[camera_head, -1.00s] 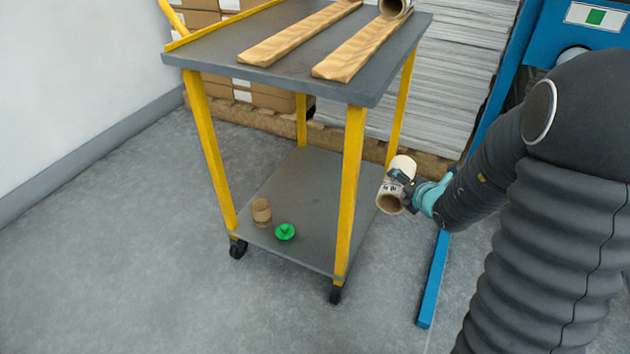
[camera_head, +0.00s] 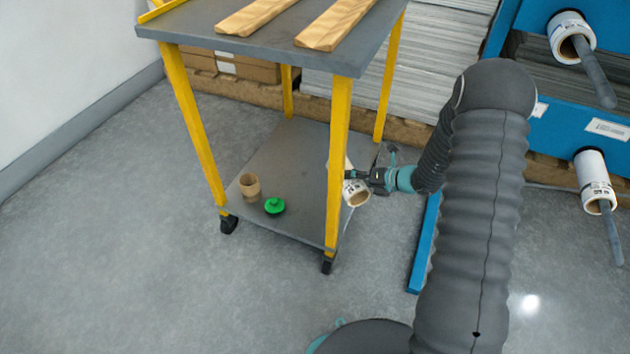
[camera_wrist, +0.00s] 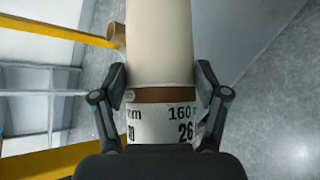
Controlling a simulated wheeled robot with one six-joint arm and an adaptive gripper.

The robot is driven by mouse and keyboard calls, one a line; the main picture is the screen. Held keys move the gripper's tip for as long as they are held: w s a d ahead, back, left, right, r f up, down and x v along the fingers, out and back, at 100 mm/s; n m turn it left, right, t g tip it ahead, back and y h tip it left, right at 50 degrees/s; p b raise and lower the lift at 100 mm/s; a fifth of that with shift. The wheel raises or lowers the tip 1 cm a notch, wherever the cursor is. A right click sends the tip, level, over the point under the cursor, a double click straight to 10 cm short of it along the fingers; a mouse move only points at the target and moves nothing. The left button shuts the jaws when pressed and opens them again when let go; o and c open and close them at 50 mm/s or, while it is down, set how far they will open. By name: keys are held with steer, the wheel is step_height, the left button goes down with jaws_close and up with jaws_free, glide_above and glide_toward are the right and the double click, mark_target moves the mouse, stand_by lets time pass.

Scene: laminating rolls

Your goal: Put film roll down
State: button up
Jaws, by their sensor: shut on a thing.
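The film roll (camera_head: 357,193) is a pale cylinder with a brown core and a white printed label. My gripper (camera_head: 352,180) is shut on it at the right side of the cart's lower shelf, partly behind a yellow leg. In the wrist view the roll (camera_wrist: 160,45) runs away from my gripper (camera_wrist: 160,100), with a finger on each side of the label, which reads "160" and "26". The lower shelf (camera_head: 285,165) is grey. I cannot tell whether the roll touches it.
A brown cardboard core (camera_head: 250,187) and a green plug (camera_head: 274,206) sit on the lower shelf's left part. Yellow legs (camera_head: 338,165) bound the shelf. Wooden strips (camera_head: 335,25) lie on the top. A blue rack (camera_head: 560,125) at right carries rolls on spindles (camera_head: 594,180).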

steer(key=x, duration=0.4)
steer(key=s+x, duration=0.1)
steer(key=x, duration=0.2)
steer(key=s+a+b+x, duration=0.1)
steer(key=x, duration=0.3)
steer(key=shift+a+f, duration=0.2)
steer(key=shift+f, duration=0.1)
steer(key=shift+f+b, duration=0.4)
steer(key=shift+f, duration=1.55)
steer(key=shift+f, duration=0.1)
steer(key=shift+f, duration=0.1)
steer(key=o, duration=1.3)
steer(key=shift+d+r, duration=0.3)
steer(key=shift+r, duration=0.1)
steer(key=p+v, duration=0.1)
steer(key=v, duration=1)
steer(key=shift+s+d, duration=0.1)
steer(key=shift+s, duration=0.05)
